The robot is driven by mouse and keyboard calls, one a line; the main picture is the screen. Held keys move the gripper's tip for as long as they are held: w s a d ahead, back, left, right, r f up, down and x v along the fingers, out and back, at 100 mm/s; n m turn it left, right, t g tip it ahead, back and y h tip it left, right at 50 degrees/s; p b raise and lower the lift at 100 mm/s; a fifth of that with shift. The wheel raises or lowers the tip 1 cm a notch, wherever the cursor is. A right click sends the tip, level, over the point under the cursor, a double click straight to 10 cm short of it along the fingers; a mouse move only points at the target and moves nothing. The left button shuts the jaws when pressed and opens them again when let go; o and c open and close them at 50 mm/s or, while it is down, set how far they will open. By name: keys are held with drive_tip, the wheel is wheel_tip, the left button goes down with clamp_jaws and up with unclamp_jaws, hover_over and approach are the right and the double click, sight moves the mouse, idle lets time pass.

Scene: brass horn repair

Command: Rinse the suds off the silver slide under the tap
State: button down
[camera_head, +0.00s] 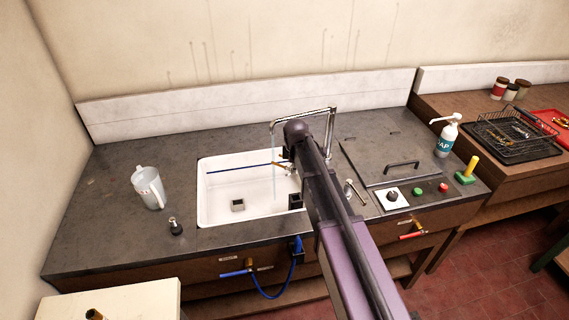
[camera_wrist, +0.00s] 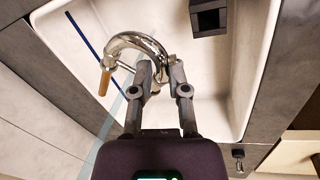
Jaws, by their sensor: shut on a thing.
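My gripper (camera_wrist: 158,66) is shut on the silver slide (camera_wrist: 140,42), a curved, shiny tube with a brass-coloured end (camera_wrist: 104,82). They are over the white sink (camera_head: 212,212). In the head view my arm hides most of the gripper, and only a small brass-and-silver part of the slide (camera_head: 281,166) shows. The chrome tap (camera_head: 305,115) arches over the sink. A thin pale-blue water stream (camera_head: 273,170) runs down from it, just left of the slide. The stream (camera_wrist: 100,140) also shows beside the slide in the wrist view. I cannot tell whether water touches the slide or suds are on it.
A blue line (camera_head: 235,167) crosses the sink, and a square drain piece (camera_head: 237,204) sits in it. A clear jug (camera_head: 149,188) stands left of the sink. A lidded panel, buttons and a soap bottle (camera_head: 447,137) are on the right. The left counter is mostly free.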

drive_tip(key=shift+s+d, duration=0.4)
drive_tip(key=shift+d, duration=0.4)
drive_tip(key=shift+s+d, duration=0.4)
drive_tip(key=shift+d, duration=0.4)
drive_tip(key=shift+s+d, duration=0.4)
drive_tip(key=shift+d, duration=0.4)
drive_tip(key=shift+d+r, duration=0.1)
drive_tip(key=s+d+r+p, duration=0.2)
drive_tip(key=d+r+p, duration=0.1)
drive_tip(key=d+p, duration=0.1)
drive_tip(key=shift+d+r, duration=0.15)
drive_tip(key=shift+r, duration=0.25)
idle(0.4)
